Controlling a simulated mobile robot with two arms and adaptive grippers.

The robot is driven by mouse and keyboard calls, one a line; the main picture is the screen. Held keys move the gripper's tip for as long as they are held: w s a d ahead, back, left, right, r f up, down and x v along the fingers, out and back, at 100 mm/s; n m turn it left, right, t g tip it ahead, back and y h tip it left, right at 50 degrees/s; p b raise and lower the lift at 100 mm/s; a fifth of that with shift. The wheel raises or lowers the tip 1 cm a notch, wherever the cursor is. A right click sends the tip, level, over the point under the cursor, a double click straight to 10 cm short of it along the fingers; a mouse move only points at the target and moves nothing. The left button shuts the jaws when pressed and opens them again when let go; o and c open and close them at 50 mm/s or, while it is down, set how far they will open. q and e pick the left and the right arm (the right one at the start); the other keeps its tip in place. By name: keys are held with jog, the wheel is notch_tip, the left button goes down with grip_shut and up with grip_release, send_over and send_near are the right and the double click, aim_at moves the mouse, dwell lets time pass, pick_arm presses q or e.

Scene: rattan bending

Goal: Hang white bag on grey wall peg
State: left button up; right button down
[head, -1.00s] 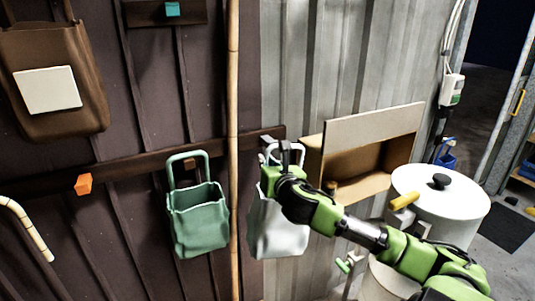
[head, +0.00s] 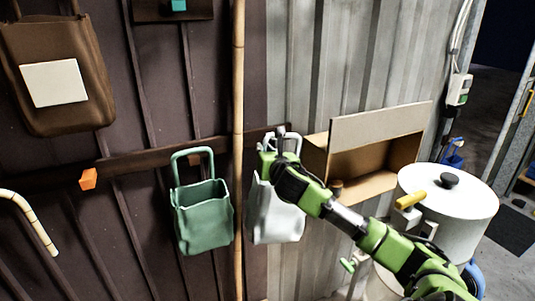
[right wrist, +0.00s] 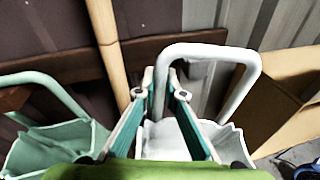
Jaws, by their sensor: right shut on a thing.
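The white bag (head: 276,212) hangs upright in front of the wall, just right of the bamboo pole. Its handle loop stands up and shows clearly in the right wrist view (right wrist: 212,50). My right gripper (head: 278,150) is at the handle. In the right wrist view its fingers (right wrist: 162,85) close around the left leg of the handle. The grey wall peg is largely hidden behind the gripper and handle, and I cannot tell whether the handle is over it. My left gripper is out of view.
A green bag (head: 204,215) hangs left of the bamboo pole (head: 238,100). A brown bag (head: 50,115), orange peg (head: 88,178) and teal peg (head: 179,5) are further left. A cardboard box (head: 380,120) and a white lidded drum (head: 455,205) stand right.

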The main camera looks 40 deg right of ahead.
jog(key=shift+w+a+b+x, duration=0.1)
jog(key=shift+b+x, duration=0.1)
jog(key=shift+x, duration=0.5)
jog(key=shift+w+a+b+x, duration=0.1)
jog(key=shift+a+b+x, duration=0.05)
jog(key=shift+x, duration=0.5)
jog(key=shift+a+b+x, duration=0.1)
jog(key=shift+b+x, duration=0.1)
jog(key=shift+x, duration=0.5)
jog(key=shift+w+d+f, duration=0.1)
jog(key=shift+w+f, duration=0.15)
jog(key=shift+w, duration=0.1)
jog(key=shift+w+f, duration=0.15)
jog(key=shift+f, duration=0.2)
jog(key=c, duration=2)
grip_release()
jog(key=shift+c, duration=0.2)
send_near(255, 144)
jog(key=v, duration=0.5)
jog(key=shift+s+a, duration=0.25)
jog(key=shift+s, duration=0.1)
